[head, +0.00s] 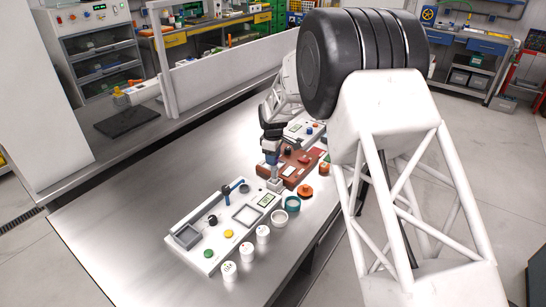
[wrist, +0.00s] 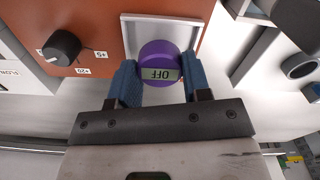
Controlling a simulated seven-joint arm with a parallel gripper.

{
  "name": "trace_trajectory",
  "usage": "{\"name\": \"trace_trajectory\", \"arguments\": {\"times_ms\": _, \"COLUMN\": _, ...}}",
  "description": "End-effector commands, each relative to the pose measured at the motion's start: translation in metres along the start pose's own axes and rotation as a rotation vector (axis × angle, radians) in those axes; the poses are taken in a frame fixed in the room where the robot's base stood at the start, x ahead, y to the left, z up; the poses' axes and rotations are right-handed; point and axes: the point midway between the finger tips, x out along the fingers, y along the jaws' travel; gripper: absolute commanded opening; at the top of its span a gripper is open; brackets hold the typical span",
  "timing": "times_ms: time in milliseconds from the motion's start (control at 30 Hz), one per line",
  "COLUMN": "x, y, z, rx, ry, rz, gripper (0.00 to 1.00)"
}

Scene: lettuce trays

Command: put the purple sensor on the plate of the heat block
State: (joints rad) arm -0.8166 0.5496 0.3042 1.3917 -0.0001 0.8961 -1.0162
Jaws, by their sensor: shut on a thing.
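The purple sensor (wrist: 158,62) is round, with a small display reading OFF that appears upside down in the wrist view. My gripper (wrist: 160,82) has blue fingers shut on its two sides. Behind it in the wrist view is a square, pale, rimmed plate (wrist: 182,29) at the edge of the red-brown block (wrist: 95,20). The sensor overlaps the plate in this view; I cannot tell whether they touch. In the head view my gripper (head: 271,158) is over the near left end of the red-brown block (head: 306,169), and the sensor cannot be made out.
A black knob (wrist: 62,46) stands on the block beside the plate. A white panel (head: 215,245) with buttons and a square recess lies nearer on the metal table (head: 110,215). Several white jars, a teal ring (head: 292,204) and an orange knob (head: 305,191) stand close by.

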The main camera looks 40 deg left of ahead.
Motion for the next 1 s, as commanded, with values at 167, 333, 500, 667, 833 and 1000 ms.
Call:
{"name": "trace_trajectory", "arguments": {"times_ms": 167, "x": 0.003, "y": 0.000, "z": 0.000, "rx": 0.000, "ry": 0.000, "rz": 0.000, "gripper": 0.21}}
{"name": "trace_trajectory", "arguments": {"times_ms": 333, "x": 0.005, "y": 0.000, "z": 0.000, "rx": 0.000, "ry": 0.000, "rz": 0.000, "gripper": 0.21}}
{"name": "trace_trajectory", "arguments": {"times_ms": 500, "x": 0.008, "y": 0.000, "z": 0.000, "rx": 0.000, "ry": 0.000, "rz": 0.000, "gripper": 0.21}}
{"name": "trace_trajectory", "arguments": {"times_ms": 667, "x": 0.011, "y": 0.000, "z": 0.000, "rx": 0.000, "ry": 0.000, "rz": 0.000, "gripper": 0.21}}
{"name": "trace_trajectory", "arguments": {"times_ms": 833, "x": 0.012, "y": 0.000, "z": 0.000, "rx": 0.000, "ry": 0.000, "rz": 0.000, "gripper": 0.21}}
{"name": "trace_trajectory", "arguments": {"times_ms": 1000, "x": 0.013, "y": 0.000, "z": 0.000, "rx": 0.000, "ry": 0.000, "rz": 0.000, "gripper": 0.21}}
